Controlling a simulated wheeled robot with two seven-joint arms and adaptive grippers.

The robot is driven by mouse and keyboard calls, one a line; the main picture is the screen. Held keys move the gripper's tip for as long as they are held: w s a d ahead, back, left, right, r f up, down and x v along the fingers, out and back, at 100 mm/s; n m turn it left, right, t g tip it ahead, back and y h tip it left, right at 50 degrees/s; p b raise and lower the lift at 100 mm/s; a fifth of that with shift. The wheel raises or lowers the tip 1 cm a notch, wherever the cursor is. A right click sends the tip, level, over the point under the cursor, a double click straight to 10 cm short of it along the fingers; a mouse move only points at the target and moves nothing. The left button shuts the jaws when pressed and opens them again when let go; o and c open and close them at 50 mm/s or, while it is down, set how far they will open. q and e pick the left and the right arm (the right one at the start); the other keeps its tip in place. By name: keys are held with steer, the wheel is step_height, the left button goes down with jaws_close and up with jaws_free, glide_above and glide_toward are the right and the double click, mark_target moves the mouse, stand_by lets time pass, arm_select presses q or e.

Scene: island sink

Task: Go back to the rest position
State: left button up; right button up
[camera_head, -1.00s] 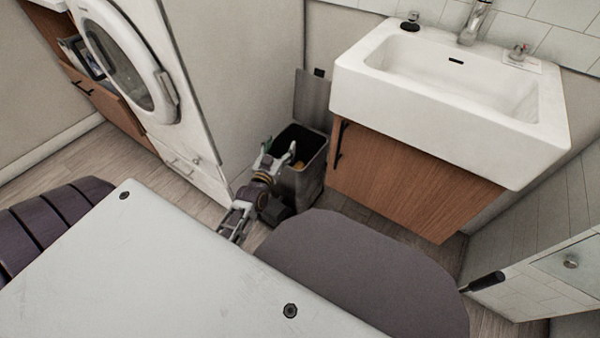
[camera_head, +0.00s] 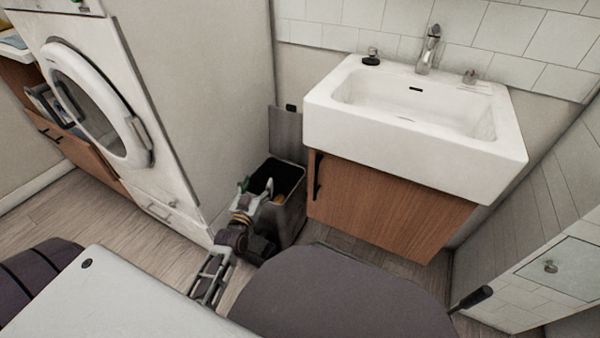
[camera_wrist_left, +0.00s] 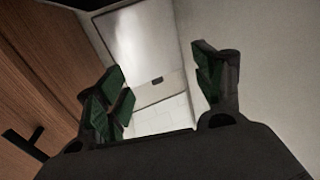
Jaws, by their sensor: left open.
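My left gripper (camera_head: 257,187) is at the open top of a dark bin (camera_head: 291,212) between the washing machine and the sink cabinet. In the left wrist view, its two green-padded fingers (camera_wrist_left: 163,95) are spread apart with nothing between them. A small orange-yellow thing (camera_head: 279,199) shows inside the bin, partly hidden by the gripper and the rim. My right gripper is not in view.
A white washing machine (camera_head: 150,207) stands left of the bin. A white sink (camera_head: 400,140) over a wooden cabinet (camera_head: 385,205) is on the right. The bin's raised lid (camera_head: 286,133) stands behind it. A tiled wall unit (camera_head: 570,268) is at far right.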

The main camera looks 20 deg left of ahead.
arm_select(q)
steer(key=shift+d, duration=0.1)
steer(key=s+d+f+m+g+h, duration=0.2)
steer(key=s+d+g, duration=0.1)
steer(key=d, duration=0.3)
steer(key=s+d+f+m+g+h, duration=0.1)
steer(key=s+d+f+g+h, duration=0.15)
steer(key=d+g, duration=0.2)
steer(key=s+d+r+g, duration=0.1)
steer(key=s+d+g, duration=0.1)
steer(key=s, duration=0.5)
steer(key=s+d+r+m+g+p, duration=0.1)
steer(key=s+d+g, duration=0.2)
steer(key=s, duration=0.5)
steer(key=shift+s+g+y, duration=0.15)
steer(key=shift+g+y, duration=0.3)
steer(key=shift+g, duration=0.4)
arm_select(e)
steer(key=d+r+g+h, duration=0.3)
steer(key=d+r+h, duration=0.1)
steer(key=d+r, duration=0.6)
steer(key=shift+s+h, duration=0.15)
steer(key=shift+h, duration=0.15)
arm_select(q)
steer(key=shift+f+p, duration=0.15)
steer(key=shift+p, duration=0.15)
